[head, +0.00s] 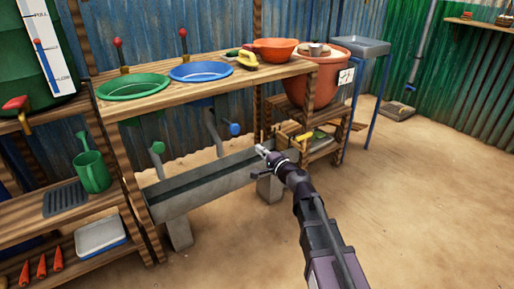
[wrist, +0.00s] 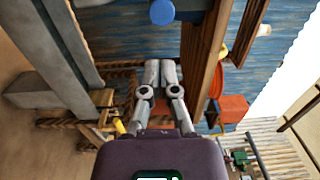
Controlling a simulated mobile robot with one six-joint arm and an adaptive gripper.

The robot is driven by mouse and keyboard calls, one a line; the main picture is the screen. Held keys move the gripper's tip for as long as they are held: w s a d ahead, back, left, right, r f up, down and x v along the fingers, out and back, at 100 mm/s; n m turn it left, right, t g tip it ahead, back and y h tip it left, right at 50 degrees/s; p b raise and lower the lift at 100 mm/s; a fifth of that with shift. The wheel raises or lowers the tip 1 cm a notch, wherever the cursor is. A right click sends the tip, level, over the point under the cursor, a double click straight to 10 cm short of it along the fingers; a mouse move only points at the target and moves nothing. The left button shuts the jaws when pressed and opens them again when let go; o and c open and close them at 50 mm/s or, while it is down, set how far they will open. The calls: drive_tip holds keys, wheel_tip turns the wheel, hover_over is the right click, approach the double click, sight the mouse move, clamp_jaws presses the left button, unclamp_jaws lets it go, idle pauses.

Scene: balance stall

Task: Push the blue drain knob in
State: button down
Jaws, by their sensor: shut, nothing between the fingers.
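The blue drain knob (head: 234,129) is a round blue disc on a grey pipe below the blue basin (head: 201,71), under the wooden counter. My gripper (head: 261,149) is shut and empty, in front of the counter, to the right of and a little below the knob in the head view. In the wrist view the knob (wrist: 162,12) shows at the top edge, beyond the shut fingertips (wrist: 160,66) and apart from them. How far the knob sticks out is hard to tell.
A green knob (head: 157,147) sits on the pipe under the green basin (head: 134,87). A grey trough (head: 205,187) runs below both knobs. A wooden counter edge (head: 215,83) lies above, and a low shelf (head: 318,148) with tools stands right. The sandy floor in front is clear.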

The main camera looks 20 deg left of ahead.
sight(237, 130)
drive_tip(key=x, duration=1.3)
drive_tip(key=shift+a, duration=0.1)
drive_tip(key=shift+x, duration=2.5)
drive_tip(key=shift+w, duration=0.1)
drive_tip(key=v, duration=1.4)
drive_tip(key=shift+s+d, duration=0.25)
drive_tip(key=shift+d, duration=0.05)
